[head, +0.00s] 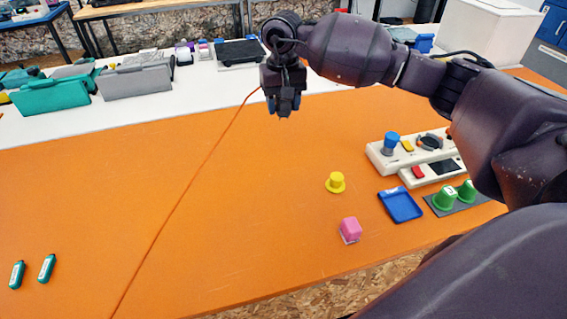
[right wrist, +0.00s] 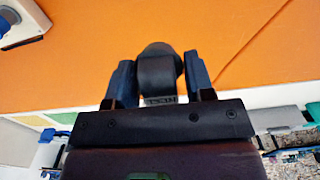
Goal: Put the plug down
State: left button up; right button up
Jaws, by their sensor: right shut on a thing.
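My right gripper (head: 284,108) hangs fingers-down over the far edge of the orange table mat. In the right wrist view its two dark blue fingers (right wrist: 160,82) are shut on a dark grey, rounded piece, which looks like the plug (right wrist: 158,68). In the head view the plug is mostly hidden between the fingers. I cannot tell how high it is above the surface. My left gripper is not in view.
The orange mat (head: 230,200) is largely clear. Right of centre are a yellow hat-shaped piece (head: 336,182), a pink block (head: 350,230), a blue tray (head: 400,205), green cups (head: 445,198) and white control panels (head: 385,155). A thin orange-red line, perhaps a cord (head: 190,190), crosses the mat.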

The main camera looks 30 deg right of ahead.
aim_at(282, 172)
jog(key=f, duration=1.3)
jog(key=f+b, duration=0.1)
jog(key=f, duration=0.5)
jog(key=shift+a+f, duration=0.25)
jog(key=shift+f, duration=0.15)
jog(key=shift+s+f, duration=0.1)
jog(key=shift+f, duration=0.15)
jog(key=o, duration=1)
jog(key=shift+c, duration=0.2)
jog(key=shift+o, duration=0.2)
jog(key=shift+r, duration=0.2)
